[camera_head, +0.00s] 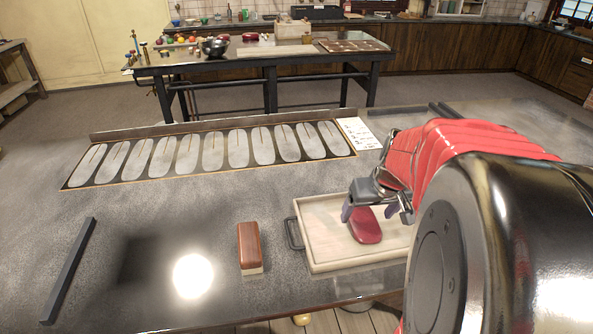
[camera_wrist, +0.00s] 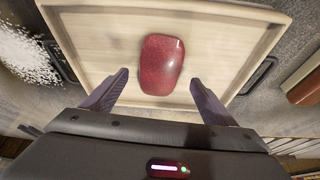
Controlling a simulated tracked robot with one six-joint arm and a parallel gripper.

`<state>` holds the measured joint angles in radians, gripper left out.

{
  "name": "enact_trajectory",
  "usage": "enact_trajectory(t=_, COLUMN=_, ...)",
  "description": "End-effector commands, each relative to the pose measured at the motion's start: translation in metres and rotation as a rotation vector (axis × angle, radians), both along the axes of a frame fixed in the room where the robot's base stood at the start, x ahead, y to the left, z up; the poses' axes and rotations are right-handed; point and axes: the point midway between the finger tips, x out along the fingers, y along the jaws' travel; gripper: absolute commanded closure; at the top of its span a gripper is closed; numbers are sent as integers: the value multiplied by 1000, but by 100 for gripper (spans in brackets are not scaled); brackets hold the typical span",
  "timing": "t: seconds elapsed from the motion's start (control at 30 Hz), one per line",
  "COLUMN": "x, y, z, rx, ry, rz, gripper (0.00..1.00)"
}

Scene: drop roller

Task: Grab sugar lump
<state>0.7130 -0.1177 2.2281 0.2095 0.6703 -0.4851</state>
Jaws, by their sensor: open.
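The sugar lump, a glossy dark-red rounded block (camera_head: 364,226), lies on a pale wooden tray (camera_head: 318,259) in the head view. In the wrist view the lump (camera_wrist: 161,65) sits near the middle of the tray (camera_wrist: 100,55). My gripper (camera_head: 376,214) is open, at the lump's near end in the wrist view (camera_wrist: 159,77). One finger stands to each side of the lump, with a gap on both sides. Nothing is between the jaws' bases. How far the fingertips are above the tray is hard to tell.
The tray has dark side handles (camera_head: 293,234). A brown-topped block (camera_head: 249,247) stands left of it. A long panel of pale oval slots (camera_head: 213,152) lies behind, with a white card (camera_head: 358,134) at its end. A dark bar (camera_head: 68,270) lies far left.

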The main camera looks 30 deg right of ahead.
Motion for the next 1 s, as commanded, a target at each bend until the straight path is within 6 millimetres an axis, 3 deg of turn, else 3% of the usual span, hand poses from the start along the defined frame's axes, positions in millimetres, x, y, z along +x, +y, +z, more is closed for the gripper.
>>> enact_trajectory(t=0.1, x=5, y=-2, z=-16, rx=2, ry=3, rz=0, gripper=20)
enact_trajectory(t=0.3, x=10, y=-5, z=-28, rx=0, ry=0, rz=-1, gripper=20)
enact_trajectory(t=0.83, x=10, y=-5, z=-28, rx=-1, ry=0, rz=-1, gripper=20)
enact_trajectory(t=1.0, x=10, y=-5, z=-28, rx=-1, ry=0, rz=-1, gripper=32)
